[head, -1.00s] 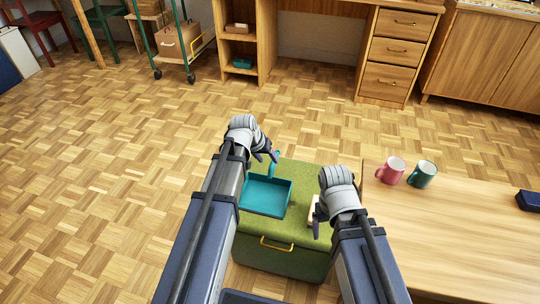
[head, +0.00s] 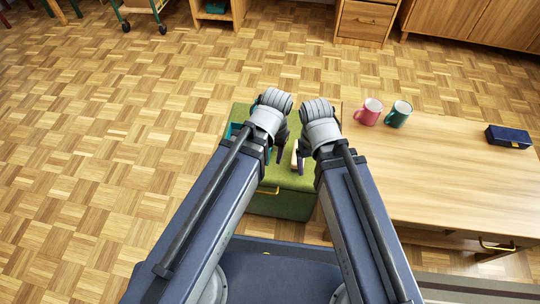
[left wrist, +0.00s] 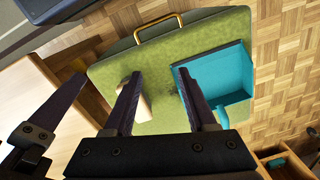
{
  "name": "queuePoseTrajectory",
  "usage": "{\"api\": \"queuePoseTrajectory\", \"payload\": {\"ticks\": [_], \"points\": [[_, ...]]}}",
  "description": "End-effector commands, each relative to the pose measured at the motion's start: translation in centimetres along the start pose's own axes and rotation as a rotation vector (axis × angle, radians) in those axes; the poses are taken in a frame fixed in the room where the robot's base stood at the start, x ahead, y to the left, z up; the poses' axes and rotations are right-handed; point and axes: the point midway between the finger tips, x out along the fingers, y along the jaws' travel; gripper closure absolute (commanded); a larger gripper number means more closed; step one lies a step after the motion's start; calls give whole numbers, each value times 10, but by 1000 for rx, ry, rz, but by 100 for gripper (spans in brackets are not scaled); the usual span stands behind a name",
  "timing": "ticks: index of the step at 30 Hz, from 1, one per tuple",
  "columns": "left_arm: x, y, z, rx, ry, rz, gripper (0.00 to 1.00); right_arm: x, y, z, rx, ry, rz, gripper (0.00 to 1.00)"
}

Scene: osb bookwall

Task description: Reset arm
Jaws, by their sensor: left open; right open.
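My left gripper (head: 280,153) is above the green box with a yellow handle (head: 290,207). In the left wrist view its two dark fingers (left wrist: 160,88) are spread apart over the green top (left wrist: 108,68), with nothing between them that I can see held. My right gripper (head: 302,158) is close beside it on the right, over the box's right part. Its fingertips are small in the head view, and it appears empty. A teal tray (left wrist: 218,78) lies on the box top; my left arm mostly hides it in the head view. A pale small object (left wrist: 143,105) is beside the left finger.
A wooden table (head: 440,165) stands at the right with a pink mug (head: 368,112), a green mug (head: 398,114) and a dark blue box (head: 508,136). Wooden cabinets (head: 470,30) and a trolley (head: 142,8) stand at the back. The parquet floor at left is clear.

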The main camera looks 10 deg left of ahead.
Motion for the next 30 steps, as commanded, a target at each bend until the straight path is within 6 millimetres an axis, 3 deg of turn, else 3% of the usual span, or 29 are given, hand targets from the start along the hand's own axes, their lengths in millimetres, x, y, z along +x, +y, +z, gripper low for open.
{"api": "queuePoseTrajectory", "payload": {"ticks": [1,4,17,23,30], "points": [[-1,8,12,19,-20,-19,43,0,0,0,0,0,0,15],[-2,12,21,35,-44,-42,43,0,0,0,0,0,0,15],[-8,12,22,35,-49,-47,43,-6,1,0,0,0,0,15],[-41,10,22,35,-49,-46,43,-39,4,2,0,0,-1,15],[-116,6,22,33,-49,-43,43,-114,11,7,2,0,-3,15]]}}
